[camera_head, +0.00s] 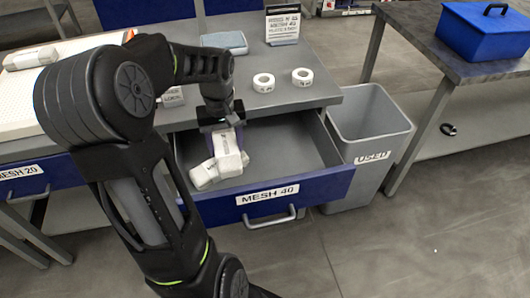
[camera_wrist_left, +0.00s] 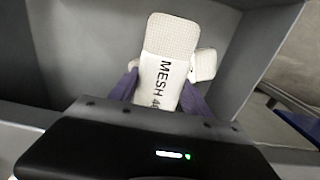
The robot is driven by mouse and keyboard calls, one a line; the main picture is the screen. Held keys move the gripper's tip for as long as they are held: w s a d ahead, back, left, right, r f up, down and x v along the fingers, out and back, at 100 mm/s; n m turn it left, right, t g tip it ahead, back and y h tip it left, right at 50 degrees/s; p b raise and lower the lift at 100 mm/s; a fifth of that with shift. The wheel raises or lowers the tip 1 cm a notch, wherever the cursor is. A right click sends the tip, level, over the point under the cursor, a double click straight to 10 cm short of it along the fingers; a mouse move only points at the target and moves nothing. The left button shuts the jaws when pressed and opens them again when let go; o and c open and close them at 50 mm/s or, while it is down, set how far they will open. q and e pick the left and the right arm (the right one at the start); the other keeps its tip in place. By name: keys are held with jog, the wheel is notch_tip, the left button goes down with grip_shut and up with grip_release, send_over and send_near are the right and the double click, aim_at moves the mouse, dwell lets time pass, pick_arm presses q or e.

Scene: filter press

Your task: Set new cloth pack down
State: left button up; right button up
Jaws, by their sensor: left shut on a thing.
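My left gripper (camera_head: 221,128) points down into the open drawer marked MESH 40 (camera_head: 268,197). It is shut on a white cloth pack (camera_head: 228,147). In the left wrist view the held cloth pack (camera_wrist_left: 166,72) has a textured end and the print "MESH 4", the rest hidden by the gripper. Purple fingers grip its two sides. A second white pack (camera_head: 207,175) lies in the drawer below and beside the held one; it also shows partly behind it in the left wrist view (camera_wrist_left: 205,65). I cannot tell whether the two packs touch. My right gripper is out of view.
A grey bin marked USED (camera_head: 372,155) stands right of the drawer. Two white tape rolls (camera_head: 264,83), a blue-grey folded cloth (camera_head: 224,42) and a sign (camera_head: 282,24) are on the worktop. A closed MESH 20 drawer (camera_head: 40,175) is at left. The drawer's right part is bare.

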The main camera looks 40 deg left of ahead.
pick_arm(q)
send_over(287, 160)
jog(key=shift+f, duration=0.85)
jog(key=shift+a+f, duration=0.1)
jog(key=shift+f, duration=0.2)
jog(key=shift+f+b, duration=0.4)
jog(key=shift+f, duration=1.95)
jog(key=shift+f, duration=0.15)
jog(key=o, duration=1.5)
jog(key=shift+c, duration=0.2)
